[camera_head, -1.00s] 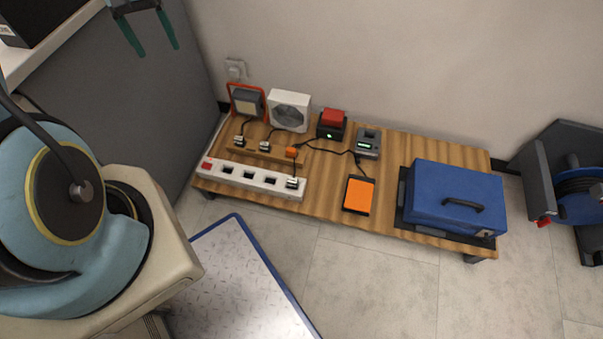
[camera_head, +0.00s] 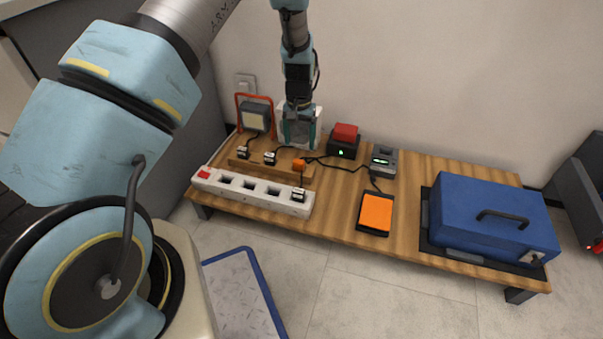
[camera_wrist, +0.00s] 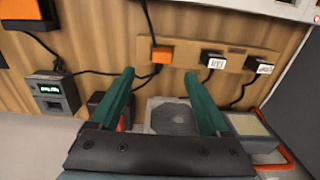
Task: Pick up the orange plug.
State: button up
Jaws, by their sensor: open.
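The orange plug (camera_head: 299,165) sits at the right end of a wooden strip on the low table, with a black cable leading away to the right. In the wrist view the orange plug (camera_wrist: 162,54) is ahead of the fingertips, just right of the left finger. My gripper (camera_head: 299,143) hangs over the back of the table, in front of the white fan (camera_head: 283,112). Its green fingers (camera_wrist: 160,74) are spread apart with nothing between them. The plug is apart from both fingers.
Two dark plugs (camera_head: 270,157) sit on the same wooden strip (camera_head: 286,169), left of the orange one. A white power strip (camera_head: 255,189) lies in front. A red button box (camera_head: 344,141), a small meter (camera_head: 384,162), an orange pad (camera_head: 376,213) and a blue case (camera_head: 492,216) stand to the right.

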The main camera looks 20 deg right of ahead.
aim_at(299, 161)
notch_tip(299, 161, down, 10)
jog(key=b, duration=0.4)
jog(key=shift+w+a+r, duration=0.1)
jog(key=shift+w+r, duration=0.05)
jog(key=shift+r, duration=0.05)
jog(key=shift+c, duration=0.2)
grip_shut()
